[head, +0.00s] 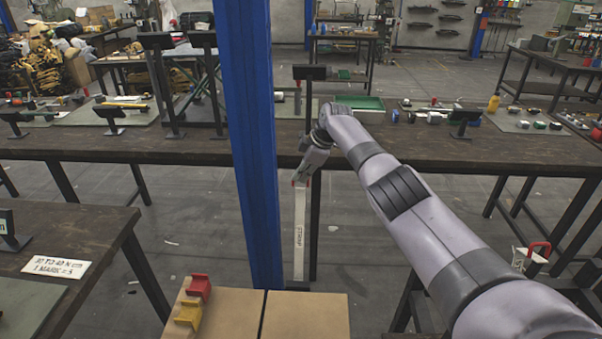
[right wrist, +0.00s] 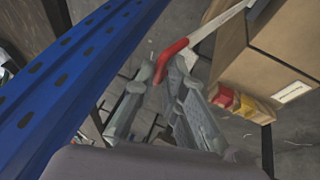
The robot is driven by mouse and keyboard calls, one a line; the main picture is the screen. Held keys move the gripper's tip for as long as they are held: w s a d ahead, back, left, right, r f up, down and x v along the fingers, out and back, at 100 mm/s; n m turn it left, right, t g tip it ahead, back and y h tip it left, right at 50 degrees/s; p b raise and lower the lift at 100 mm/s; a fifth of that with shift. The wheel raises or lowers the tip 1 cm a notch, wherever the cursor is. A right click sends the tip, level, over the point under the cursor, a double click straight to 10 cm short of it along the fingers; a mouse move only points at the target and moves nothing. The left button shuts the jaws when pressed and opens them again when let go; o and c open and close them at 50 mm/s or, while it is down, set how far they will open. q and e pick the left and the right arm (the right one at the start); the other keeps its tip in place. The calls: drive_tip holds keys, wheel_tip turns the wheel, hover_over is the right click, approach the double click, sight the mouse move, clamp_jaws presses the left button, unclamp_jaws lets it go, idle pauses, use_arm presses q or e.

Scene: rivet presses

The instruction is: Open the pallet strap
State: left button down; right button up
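The pallet strap (head: 299,235) is a long white band marked STRAP. It runs nearly upright beside the blue post, from near the cardboard boxes to my right gripper (head: 301,180). Its red end (right wrist: 172,48) lies between my right gripper's fingertips (right wrist: 160,78) in the right wrist view, and the fingers look closed on it. The white band (right wrist: 218,20) leads away from there to the upper right, past the boxes. My left gripper is not in view.
A blue post (head: 253,150) stands just left of the strap, close to my right gripper. Cardboard boxes (head: 308,318) lie below, with red (head: 199,287) and yellow (head: 188,315) holders at the left box. A long workbench (head: 400,150) stands behind.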

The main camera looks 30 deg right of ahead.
drive_tip(key=shift+o, duration=1.3)
drive_tip(key=shift+d, duration=0.1)
drive_tip(key=shift+o, duration=0.5)
drive_tip(key=shift+r, duration=0.1)
drive_tip(key=v, duration=1.2)
